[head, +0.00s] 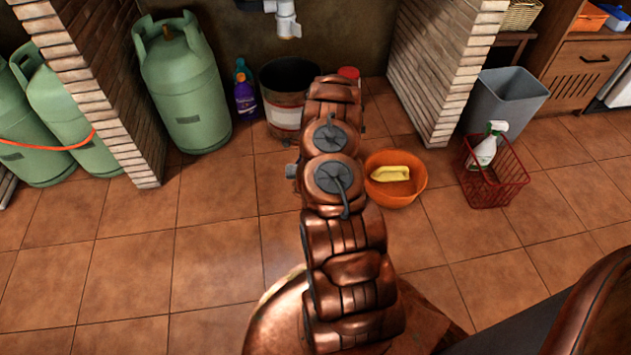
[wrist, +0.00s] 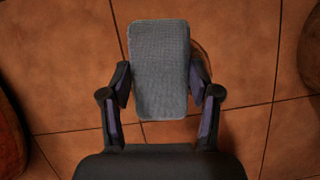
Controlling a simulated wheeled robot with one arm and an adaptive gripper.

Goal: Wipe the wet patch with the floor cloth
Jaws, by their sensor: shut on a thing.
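A grey, woven floor cloth (wrist: 160,50), folded into a flat rectangle, fills the middle of the wrist view. My gripper (wrist: 161,88) is shut on it, with one dark finger against each long side. The cloth appears over the tiled floor; I cannot tell whether it touches the tiles. A darker, rounded edge of what may be the wet patch (wrist: 203,58) shows just right of the cloth, and the rest of it is hidden. In the head view my copper arm hides the gripper and the cloth.
An orange bowl (head: 408,192) with a yellow sponge (head: 390,173) stands right of my arm. A red basket (head: 493,188) with a spray bottle (head: 485,147) is farther right. A bucket (head: 284,110) and green gas cylinders (head: 184,85) stand behind. Tiles at left are clear.

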